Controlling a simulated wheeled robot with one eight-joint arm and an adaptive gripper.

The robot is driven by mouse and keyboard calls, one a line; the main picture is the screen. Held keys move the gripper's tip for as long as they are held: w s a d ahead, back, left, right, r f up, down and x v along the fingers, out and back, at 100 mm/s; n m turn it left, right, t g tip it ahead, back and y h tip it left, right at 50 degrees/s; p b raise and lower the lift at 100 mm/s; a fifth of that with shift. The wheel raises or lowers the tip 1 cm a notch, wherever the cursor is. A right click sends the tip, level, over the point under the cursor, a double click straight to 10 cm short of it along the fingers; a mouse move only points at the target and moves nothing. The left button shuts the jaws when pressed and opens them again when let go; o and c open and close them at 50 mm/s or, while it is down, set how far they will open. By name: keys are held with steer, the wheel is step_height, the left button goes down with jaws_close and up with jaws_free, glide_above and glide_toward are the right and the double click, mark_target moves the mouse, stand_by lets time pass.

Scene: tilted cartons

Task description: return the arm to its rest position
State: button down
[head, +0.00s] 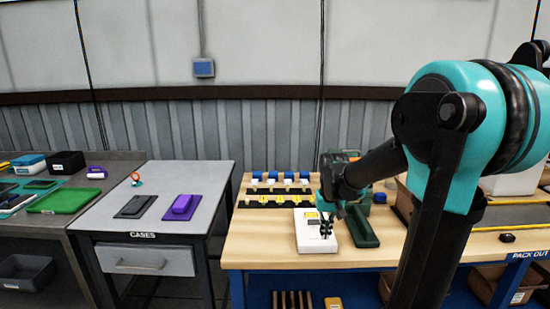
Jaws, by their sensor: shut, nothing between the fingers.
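My arm reaches in from the right of the head view, with teal and black links, and bends down to the left over the wooden bench (265,251). My gripper (326,234) points downward over a white box (308,240) with a yellow label on its top. The gripper is shut and holds nothing. I cannot tell whether its tips touch the box. The arm hides part of the bench's right side and things behind it.
A dark green object (361,229) stands close right of the white box. Rows of blue-topped items (272,177) and yellow tags (278,198) lie behind. The grey CASES table (150,213) holds a purple case (183,207). A green tray (63,200) lies further left.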

steer(key=s+d+f+t, duration=0.1)
steer(key=s+f, duration=0.3)
steer(key=s, duration=0.4)
steer(key=s+d+f+t, duration=0.1)
steer(key=s+f, duration=0.3)
steer(key=s, duration=0.4)
steer(key=shift+d+f+t, duration=0.3)
steer(key=shift+f+t, duration=0.1)
steer(key=shift+t, duration=0.1)
steer(key=shift+s, duration=0.1)
